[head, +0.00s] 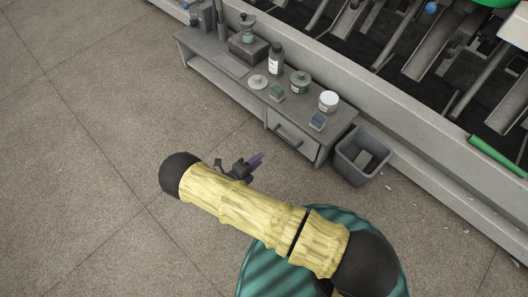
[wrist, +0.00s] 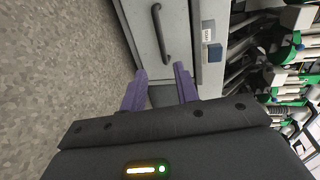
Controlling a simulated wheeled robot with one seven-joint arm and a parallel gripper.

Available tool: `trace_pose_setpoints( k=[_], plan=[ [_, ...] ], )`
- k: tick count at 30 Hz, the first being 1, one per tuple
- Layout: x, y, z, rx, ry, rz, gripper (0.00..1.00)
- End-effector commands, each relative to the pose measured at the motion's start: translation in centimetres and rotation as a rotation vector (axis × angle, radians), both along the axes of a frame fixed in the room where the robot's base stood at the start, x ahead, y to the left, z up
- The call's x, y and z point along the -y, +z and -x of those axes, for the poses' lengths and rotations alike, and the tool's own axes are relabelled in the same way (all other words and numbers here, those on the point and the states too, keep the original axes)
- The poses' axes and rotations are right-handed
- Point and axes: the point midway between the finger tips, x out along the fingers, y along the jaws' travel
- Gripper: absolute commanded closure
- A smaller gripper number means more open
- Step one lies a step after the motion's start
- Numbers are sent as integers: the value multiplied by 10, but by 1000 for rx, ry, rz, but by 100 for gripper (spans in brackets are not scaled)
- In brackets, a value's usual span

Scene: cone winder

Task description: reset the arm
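My gripper (head: 258,158) is seen in the head view beside the yellow-sleeved arm, out over the floor in front of a low grey bench (head: 240,82). In the wrist view, its two purple fingers (wrist: 160,78) stand apart with nothing held between them. The front of a drawer (wrist: 150,35) with a dark handle lies beyond the fingertips. Part of the gripper is hidden behind my arm in the head view.
The bench carries a dark bottle (head: 276,60), a white jar (head: 328,101), a blue block (head: 317,122) and several other small items. A grey bin (head: 362,157) stands at its right end. The winding machine (head: 400,60) runs behind. The floor at left is clear.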

Motion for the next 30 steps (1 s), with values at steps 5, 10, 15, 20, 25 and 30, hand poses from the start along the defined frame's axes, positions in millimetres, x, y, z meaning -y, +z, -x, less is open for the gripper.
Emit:
trace_pose_setpoints(
  k=[5, 10, 15, 20, 25, 30],
  plan=[
    [-4, 1, 5, 0, -1, 0, 69],
    [-4, 1, 5, 0, 2, 0, 69],
    [-4, 1, 5, 0, 2, 0, 69],
    [-6, 2, 6, 1, 3, -3, 69],
    [5, 24, 1, 19, -92, -86, 69],
    [36, 75, -6, 90, -353, -299, 69]
  ],
)
